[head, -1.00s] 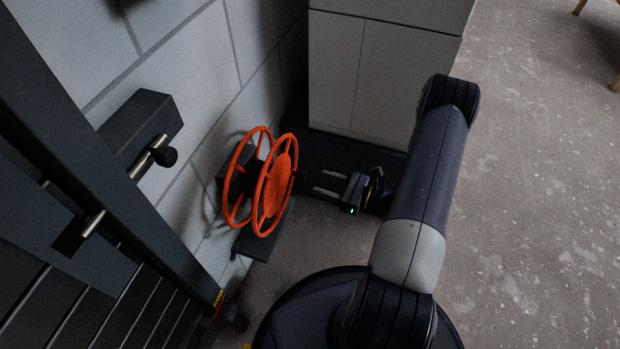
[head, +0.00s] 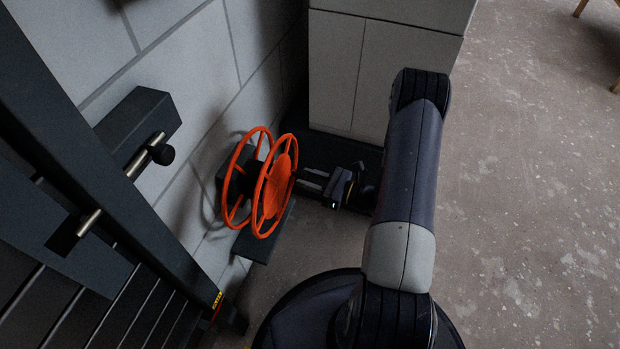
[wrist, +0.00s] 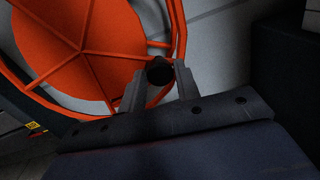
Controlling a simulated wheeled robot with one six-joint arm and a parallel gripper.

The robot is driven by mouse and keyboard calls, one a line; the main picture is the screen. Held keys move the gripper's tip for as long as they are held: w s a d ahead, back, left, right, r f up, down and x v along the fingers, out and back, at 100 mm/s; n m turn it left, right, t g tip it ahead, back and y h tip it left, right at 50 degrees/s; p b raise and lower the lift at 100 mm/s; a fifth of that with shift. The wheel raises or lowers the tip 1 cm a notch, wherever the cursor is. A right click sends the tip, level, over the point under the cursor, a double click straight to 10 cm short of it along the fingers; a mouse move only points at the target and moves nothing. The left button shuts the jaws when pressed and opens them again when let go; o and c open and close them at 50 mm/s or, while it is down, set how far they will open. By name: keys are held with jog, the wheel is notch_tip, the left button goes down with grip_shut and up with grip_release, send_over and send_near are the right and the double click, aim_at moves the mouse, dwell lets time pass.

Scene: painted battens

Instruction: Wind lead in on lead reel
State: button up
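The lead reel (head: 272,190) has two orange spoked rims and is mounted low by the grey block wall. A dark round knob, the reel's crank handle (wrist: 160,70), shows in the wrist view in front of the orange rim. My gripper (head: 305,182) is to the right of the reel, pointing left at it. In the wrist view its two fingers (wrist: 160,82) are apart, one on each side of the knob, with narrow gaps showing. No wound lead can be made out on the reel.
A dark gate or frame with a metal bolt (head: 150,155) stands at the left. A small yellow tag (head: 217,300) with red beside it is on its lower edge. A pale cabinet (head: 385,75) stands behind my gripper. Open concrete floor (head: 530,200) lies to the right.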

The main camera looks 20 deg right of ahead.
grip_shut()
jog(key=shift+f, duration=0.1)
